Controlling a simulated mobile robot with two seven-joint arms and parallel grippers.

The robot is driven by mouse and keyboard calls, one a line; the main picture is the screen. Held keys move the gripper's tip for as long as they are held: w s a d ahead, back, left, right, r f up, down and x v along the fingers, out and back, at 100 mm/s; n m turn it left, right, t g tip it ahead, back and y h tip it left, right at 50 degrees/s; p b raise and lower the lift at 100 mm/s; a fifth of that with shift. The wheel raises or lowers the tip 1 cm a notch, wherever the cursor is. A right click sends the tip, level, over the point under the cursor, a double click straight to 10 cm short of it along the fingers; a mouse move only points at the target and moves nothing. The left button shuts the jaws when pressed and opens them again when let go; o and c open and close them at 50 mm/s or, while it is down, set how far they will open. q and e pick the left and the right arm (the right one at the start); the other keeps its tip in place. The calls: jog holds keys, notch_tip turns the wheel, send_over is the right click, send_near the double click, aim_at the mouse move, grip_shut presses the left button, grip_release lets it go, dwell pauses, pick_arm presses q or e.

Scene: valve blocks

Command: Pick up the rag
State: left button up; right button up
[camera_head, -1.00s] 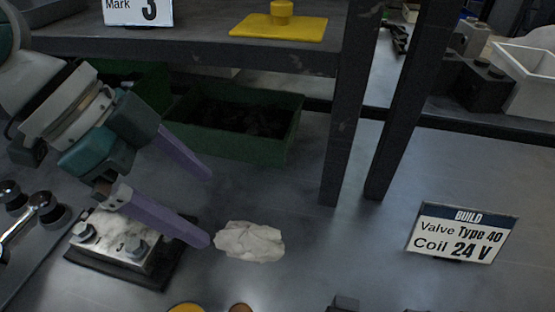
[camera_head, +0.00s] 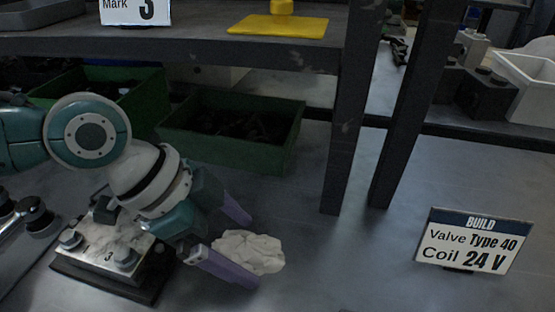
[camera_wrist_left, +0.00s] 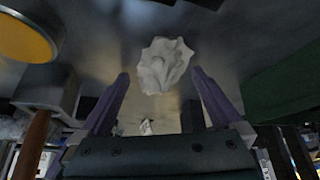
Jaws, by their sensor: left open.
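The rag (camera_head: 250,251) is a crumpled white cloth lying on the grey bench top. It also shows in the left wrist view (camera_wrist_left: 164,66), just beyond the fingertips and between their lines. My left gripper (camera_head: 246,252) is open, with its two purple fingers reaching toward the rag from the left. One finger is behind the rag's left part and the other is in front of it. In the left wrist view the open gripper (camera_wrist_left: 160,78) has nothing between its fingers. My right gripper does not show.
A metal valve block marked 3 (camera_head: 102,242) on a dark base stands left of the rag, under my left arm. Green bins (camera_head: 225,147) stand behind. A dark shelf post (camera_head: 345,150) and a build sign (camera_head: 472,241) are to the right. The bench right of the rag is clear.

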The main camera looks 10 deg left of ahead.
aim_at(238, 240)
pick_arm(q)
jog(key=c, duration=1.2)
jog(key=shift+r, duration=0.15)
notch_tip(238, 240, up, 20)
jog(key=p, duration=0.4)
jog(key=shift+c, duration=0.2)
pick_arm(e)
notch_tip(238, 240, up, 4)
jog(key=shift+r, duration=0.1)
